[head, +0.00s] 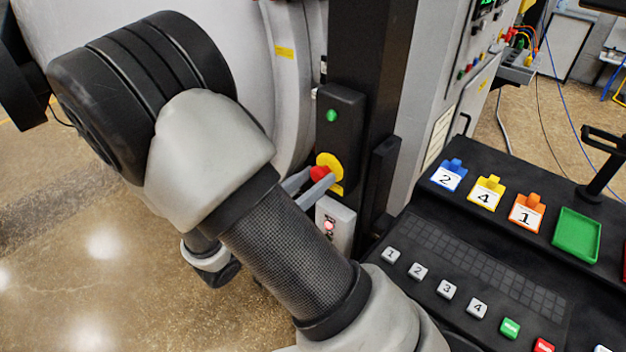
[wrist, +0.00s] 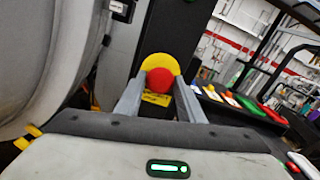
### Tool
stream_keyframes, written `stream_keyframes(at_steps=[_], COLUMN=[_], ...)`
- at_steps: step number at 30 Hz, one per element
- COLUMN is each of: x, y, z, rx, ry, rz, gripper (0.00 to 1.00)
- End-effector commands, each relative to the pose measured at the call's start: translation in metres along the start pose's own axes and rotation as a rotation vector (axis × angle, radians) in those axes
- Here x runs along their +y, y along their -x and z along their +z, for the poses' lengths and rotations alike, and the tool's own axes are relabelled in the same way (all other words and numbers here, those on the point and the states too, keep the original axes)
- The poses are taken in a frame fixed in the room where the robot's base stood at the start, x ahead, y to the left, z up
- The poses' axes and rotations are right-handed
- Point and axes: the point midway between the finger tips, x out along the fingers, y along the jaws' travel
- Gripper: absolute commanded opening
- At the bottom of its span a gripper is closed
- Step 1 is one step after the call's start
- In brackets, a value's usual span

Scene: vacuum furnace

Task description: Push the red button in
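The red button (head: 319,173) sits on a yellow round plate (head: 331,163) on the front of a black box on a dark post. In the wrist view the red button (wrist: 160,79) lies straight ahead, between and just beyond the fingers, with the yellow plate (wrist: 160,62) behind it. My gripper (head: 314,184) is at the button, its two grey fingers apart. In the wrist view my gripper (wrist: 160,100) is open with nothing held. Whether a fingertip touches the button I cannot tell.
A green button (head: 332,116) is above on the same box. A grey box with a lit red light (head: 328,225) is just below. A black console (head: 470,240) with numbered keys, tags and a green tray (head: 577,236) stands at right. The furnace's rounded body (wrist: 45,60) is close at left.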

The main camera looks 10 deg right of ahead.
Motion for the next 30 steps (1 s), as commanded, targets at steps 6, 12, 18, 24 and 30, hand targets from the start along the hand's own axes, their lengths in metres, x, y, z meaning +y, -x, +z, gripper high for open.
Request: stream_keyframes(at_steps=[6,12,18,24,30], x=[0.000,-0.001,0.000,0.000,0.000], y=[0.000,-0.015,-0.016,-0.016,-0.016], z=[0.000,0.001,0.000,0.000,0.000], rx=[0.000,0.000,0.000,0.000,0.000], ry=[-0.001,0.000,-0.001,-0.001,-0.001], rz=[0.000,-0.002,0.000,-0.001,0.000], gripper=[0.00,0.00,0.00,0.54,0.54])
